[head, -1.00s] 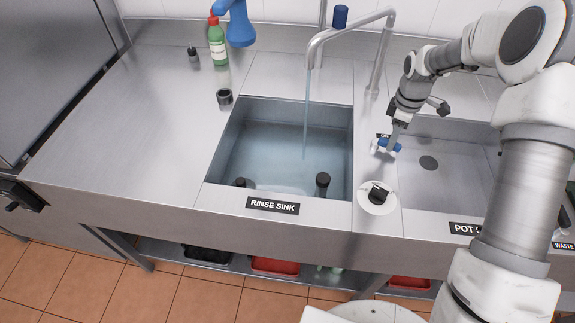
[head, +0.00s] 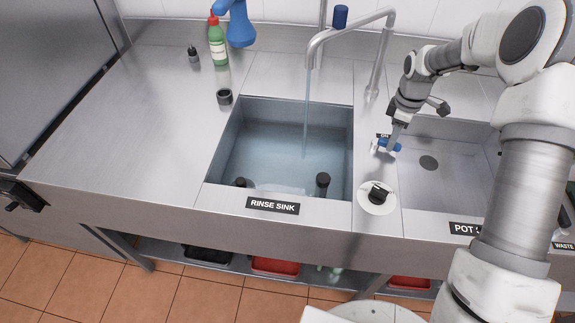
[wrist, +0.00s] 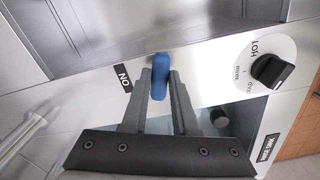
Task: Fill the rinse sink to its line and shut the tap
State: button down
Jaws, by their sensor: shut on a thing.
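The rinse sink (head: 228,140) holds water, and a stream falls into it from the tap spout (head: 312,48). I cannot make out a fill line in the sink. A blue tap lever (wrist: 159,76) sits on the counter strip right of the sink, beside an ON label (wrist: 124,78). My gripper (head: 392,146) is shut on the blue lever; in the wrist view its two fingers lie on either side of it. A round dial with a black knob (head: 378,193) stands in front of the lever, marked HOT and WARM in the wrist view.
A second sink basin (head: 440,185) with a drain lies to the right. A green bottle (head: 217,45), a small dark bottle (head: 193,55) and a black cup (head: 224,97) stand at the back left. Two dark posts rise at the sink's front edge.

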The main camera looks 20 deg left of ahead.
jog(key=shift+a, duration=0.1)
jog(key=shift+s+a+m+b, duration=0.1)
jog(key=shift+s+m+b, duration=0.1)
jog(key=shift+m, duration=0.45)
jog(key=shift+s+m+b, duration=0.15)
jog(key=shift+s+m, duration=0.05)
jog(key=shift+m, duration=0.45)
jog(key=shift+s+a+m, duration=0.15)
jog(key=shift+s+m, duration=0.1)
jog(key=shift+m, duration=0.45)
jog(key=shift+s+m+b, duration=0.15)
jog(key=shift+m+b, duration=0.15)
jog(key=shift+m, duration=0.2)
jog(key=m, duration=0.2)
jog(key=shift+s+a+m+b, duration=0.3)
jog(key=shift+s+a, duration=0.05)
